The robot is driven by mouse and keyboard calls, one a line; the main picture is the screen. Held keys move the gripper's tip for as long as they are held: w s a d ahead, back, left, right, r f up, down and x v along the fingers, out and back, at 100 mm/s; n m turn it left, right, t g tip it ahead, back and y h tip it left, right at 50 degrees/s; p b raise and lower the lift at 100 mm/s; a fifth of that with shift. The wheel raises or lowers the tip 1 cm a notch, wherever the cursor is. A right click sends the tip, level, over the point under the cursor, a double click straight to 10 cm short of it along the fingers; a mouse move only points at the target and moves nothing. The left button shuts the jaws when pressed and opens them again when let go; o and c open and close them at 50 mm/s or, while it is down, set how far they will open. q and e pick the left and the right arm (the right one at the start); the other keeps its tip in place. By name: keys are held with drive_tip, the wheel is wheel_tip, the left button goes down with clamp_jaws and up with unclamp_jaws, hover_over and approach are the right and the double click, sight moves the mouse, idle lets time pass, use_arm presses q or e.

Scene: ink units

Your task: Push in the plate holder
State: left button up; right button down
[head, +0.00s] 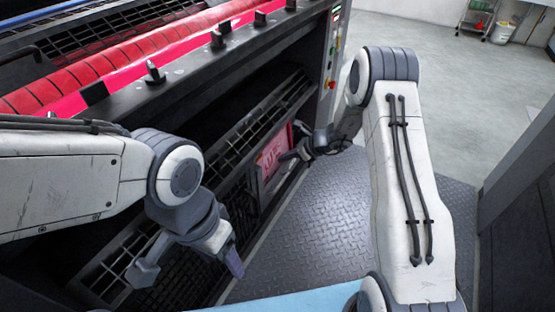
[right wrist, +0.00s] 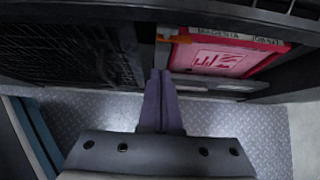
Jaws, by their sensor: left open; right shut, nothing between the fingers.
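The plate holder, a flat unit with a pink-red plate (head: 271,152), stands in the lower opening of the press in the head view. My left gripper (head: 190,271) is open and empty, in front of the press's lower grille at the left.
The printing press (head: 180,75) with red rollers fills the left and back. A ribbed metal floor plate (head: 320,215) lies in front of it. A dark panel (head: 518,190) stands at the right. A green cart (head: 477,18) and white bucket (head: 502,32) are far back.

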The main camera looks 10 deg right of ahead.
wheel_tip(320, 180, down, 9)
drive_tip(key=s+t+y+b, duration=0.1)
drive_tip(key=s+y+b, duration=0.15)
drive_tip(key=b, duration=0.95)
drive_tip(key=t+y+b, duration=0.4)
drive_tip(key=t+b, duration=0.1)
drive_tip(key=b, duration=0.8)
approach(259, 172)
drive_tip(key=shift+y, duration=0.25)
drive_tip(key=b+x, duration=0.1)
drive_tip(key=b, duration=0.1)
drive_tip(key=b+x, duration=0.4)
drive_tip(key=shift+w+a+f, duration=0.1)
drive_tip(key=shift+w+f, duration=0.1)
drive_tip(key=shift+f, duration=0.2)
drive_tip(key=shift+w+a+r+b, duration=0.1)
drive_tip(key=shift+w+a+b, duration=0.3)
drive_tip(key=shift+a+b, duration=0.1)
drive_tip(key=shift+w+r, duration=0.1)
